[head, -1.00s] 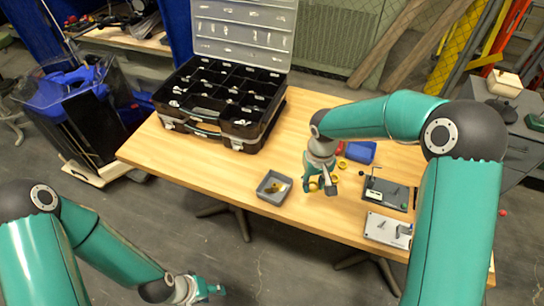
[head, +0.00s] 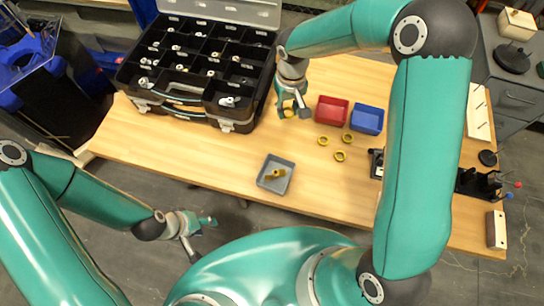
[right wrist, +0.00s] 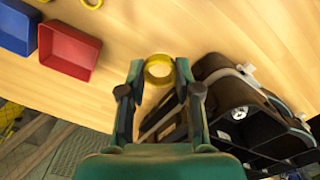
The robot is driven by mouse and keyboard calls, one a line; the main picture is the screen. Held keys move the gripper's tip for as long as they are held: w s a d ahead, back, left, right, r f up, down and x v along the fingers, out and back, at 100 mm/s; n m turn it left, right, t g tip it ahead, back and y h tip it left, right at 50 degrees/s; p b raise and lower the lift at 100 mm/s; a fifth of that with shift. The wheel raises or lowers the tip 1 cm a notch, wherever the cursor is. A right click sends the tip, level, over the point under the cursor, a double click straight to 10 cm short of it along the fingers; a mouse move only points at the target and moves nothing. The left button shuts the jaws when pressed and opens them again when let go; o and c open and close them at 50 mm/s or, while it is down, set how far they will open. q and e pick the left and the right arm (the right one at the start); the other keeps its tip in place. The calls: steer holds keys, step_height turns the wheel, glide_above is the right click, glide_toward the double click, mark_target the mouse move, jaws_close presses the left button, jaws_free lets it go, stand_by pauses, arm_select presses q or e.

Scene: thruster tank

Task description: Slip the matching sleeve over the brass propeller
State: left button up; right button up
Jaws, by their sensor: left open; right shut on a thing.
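A small brass propeller (head: 278,174) lies in the grey tray (head: 264,184) near the table's front edge. My right gripper (head: 292,110) is shut on a yellow ring-shaped sleeve (head: 288,114), above the table between the black case and the red bin. In the right wrist view, that sleeve (right wrist: 158,70) sits between the fingertips, its opening partly visible. Three similar yellow sleeves (head: 322,140), (head: 347,137), (head: 340,155) lie loose on the table in front of the bins. My left gripper (head: 205,222) is open and empty, off the table's front edge.
A black compartment case (head: 190,100) with its lid raised fills the back left. A red bin (head: 331,110) and a blue bin (head: 367,119) stand right of my right gripper. Dark fixtures (head: 478,184) are at the right. The table left of the grey tray is clear.

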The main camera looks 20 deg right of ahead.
steer(key=n+b, duration=1.4)
steer(key=n, duration=1.1)
glide_above(276, 171)
step_height(276, 171, down, 6)
step_height(276, 171, down, 3)
steer(key=b, duration=0.3)
steer(key=shift+s+a+f, duration=0.1)
steer(key=shift+s, duration=0.1)
steer(key=shift+f, duration=0.25)
steer(key=shift+f+b, duration=0.4)
steer(key=shift+f, duration=0.1)
steer(key=shift+f, duration=0.35)
